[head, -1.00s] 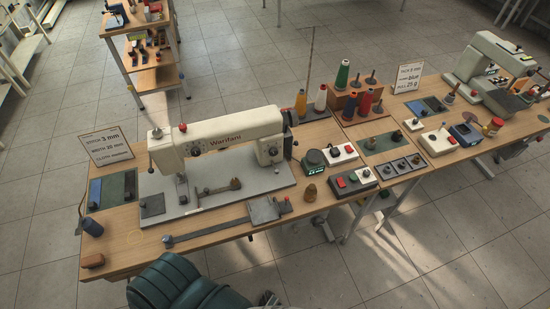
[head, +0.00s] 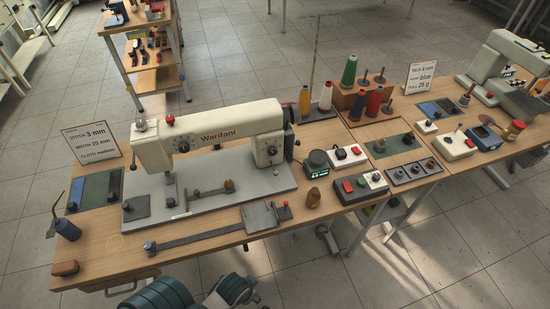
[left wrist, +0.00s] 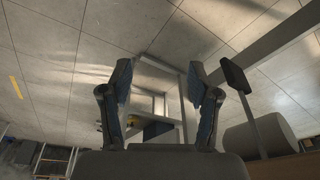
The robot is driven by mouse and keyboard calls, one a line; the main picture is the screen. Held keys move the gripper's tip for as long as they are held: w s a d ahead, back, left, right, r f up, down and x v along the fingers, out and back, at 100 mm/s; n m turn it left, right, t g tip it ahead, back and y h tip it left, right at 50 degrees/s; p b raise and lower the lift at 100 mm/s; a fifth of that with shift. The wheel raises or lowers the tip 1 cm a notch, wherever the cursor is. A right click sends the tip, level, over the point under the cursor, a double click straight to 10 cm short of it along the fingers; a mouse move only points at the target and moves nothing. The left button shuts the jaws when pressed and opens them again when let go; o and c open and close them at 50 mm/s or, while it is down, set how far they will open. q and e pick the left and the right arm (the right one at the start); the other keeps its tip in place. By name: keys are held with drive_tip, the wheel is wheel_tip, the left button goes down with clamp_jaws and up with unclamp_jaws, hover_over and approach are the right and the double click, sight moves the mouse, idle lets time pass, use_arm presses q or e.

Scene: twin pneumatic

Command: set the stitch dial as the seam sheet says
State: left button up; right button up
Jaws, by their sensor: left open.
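The cream sewing machine (head: 215,137), marked Warifani, stands on a grey plate on the wooden table. A dark round dial (head: 271,151) is on its right pillar, and a smaller dark knob (head: 183,147) is on its left front; I cannot tell which is the stitch dial. Their settings are too small to read. The seam sheet (head: 92,143) stands at the table's left back and reads stitch 3 mm, width 20 or 25 mm, cloth medium. My left gripper (left wrist: 160,90) is open and empty in the left wrist view, facing floor and table-frame parts. My right gripper is out of view.
A slide bar with a grey block (head: 262,216) lies before the machine. The front-left tabletop is partly clear.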

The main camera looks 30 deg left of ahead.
use_arm(q)
drive_tip(key=w+d+r+t+h, duration=0.5)
drive_tip(key=w+d+r+t, duration=0.15)
drive_tip(key=w+d, duration=0.45)
drive_tip(key=w+d+r+n+t+h, duration=0.1)
drive_tip(key=w+r+n+t, duration=0.4)
drive_tip(key=r, duration=0.4)
drive_tip(key=w+d+r+n+t+h, duration=0.2)
drive_tip(key=w+r+t, duration=0.35)
drive_tip(key=r, duration=0.45)
drive_tip(key=w+a+r+n+t+y, duration=0.35)
drive_tip(key=a+r+n+y, duration=0.2)
drive_tip(key=n+y, duration=0.45)
drive_tip(key=n+g+y, duration=1.1)
drive_tip(key=n+y, duration=0.1)
drive_tip(key=n, duration=0.8)
approach(272, 154)
drive_tip(key=shift+g, duration=0.25)
drive_tip(key=x, duration=0.8)
drive_tip(key=shift+w+r+b, duration=0.1)
drive_tip(key=shift+w+b, duration=0.2)
drive_tip(key=shift+w+a, duration=0.3)
drive_tip(key=shift+a, duration=0.1)
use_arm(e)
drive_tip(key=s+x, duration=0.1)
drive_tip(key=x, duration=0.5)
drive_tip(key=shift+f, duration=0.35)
